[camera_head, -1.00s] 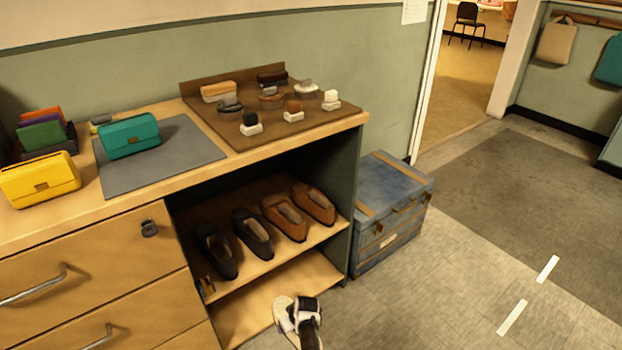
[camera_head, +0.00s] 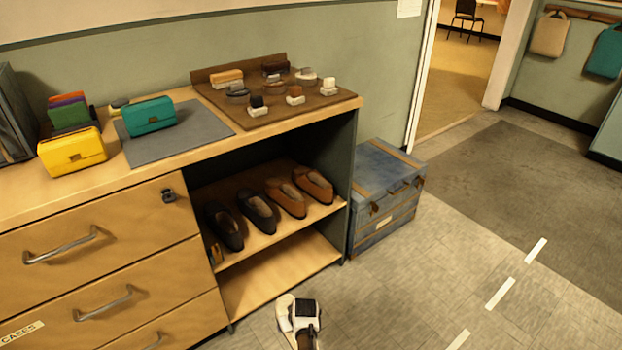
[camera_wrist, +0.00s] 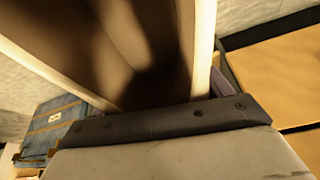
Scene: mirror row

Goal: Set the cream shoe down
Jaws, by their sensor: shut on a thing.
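The cream shoe (camera_head: 285,311) is at the bottom edge of the head view, partly hidden by my gripper (camera_head: 304,310). In the wrist view the cream shoe (camera_wrist: 204,50) fills the upper middle, with pale edges around a shadowed brown inside. My gripper (camera_wrist: 165,122) is shut on it, its dark pad and light grey body across the lower part of that view. The head view shows it in front of the cabinet, over the grey floor. I cannot tell how high the shoe is.
The cabinet's upper shelf (camera_head: 235,190) holds a black pair (camera_head: 258,212) and a brown pair (camera_head: 288,197) of shoes. The lower shelf (camera_head: 275,277) looks bare. A blue chest (camera_head: 385,190) stands right of the cabinet. The floor (camera_head: 430,270) to the right is clear.

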